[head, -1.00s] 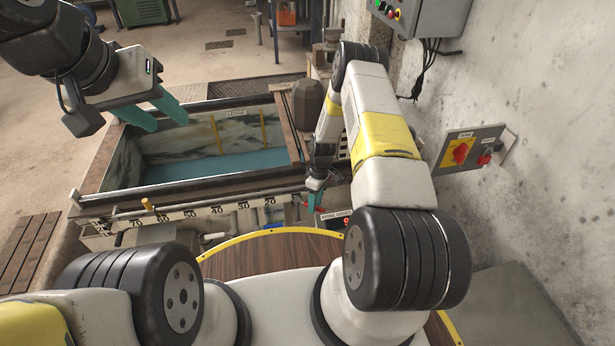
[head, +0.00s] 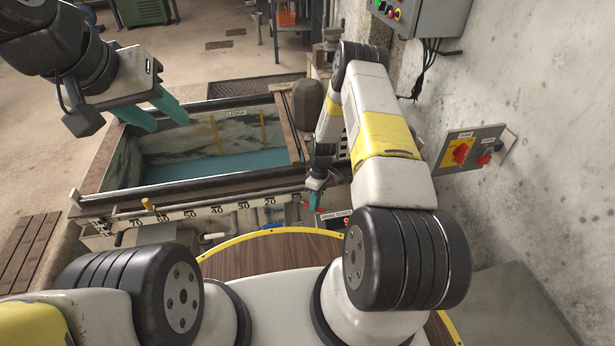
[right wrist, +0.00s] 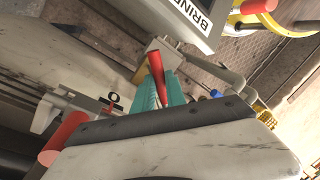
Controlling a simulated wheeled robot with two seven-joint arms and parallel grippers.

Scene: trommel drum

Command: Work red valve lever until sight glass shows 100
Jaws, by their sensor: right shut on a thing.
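In the right wrist view, a slim red lever (right wrist: 156,66) stands between the teal fingers of my right gripper (right wrist: 159,92). My right gripper is shut on it. In the head view, my right gripper (head: 314,198) is small at the front of the tank, with a bit of red at its fingertips. My left gripper (head: 152,110) hangs over the tank's left side, its teal fingers spread and empty. A numbered scale strip (head: 190,214) runs along the tank front, with an orange marker (head: 148,204) near its left end. I cannot make out a sight glass reading.
The tank (head: 110,160) holds blue-green liquid. Other red handles (right wrist: 62,133) are close by. A switch panel (head: 470,148) is on the right wall.

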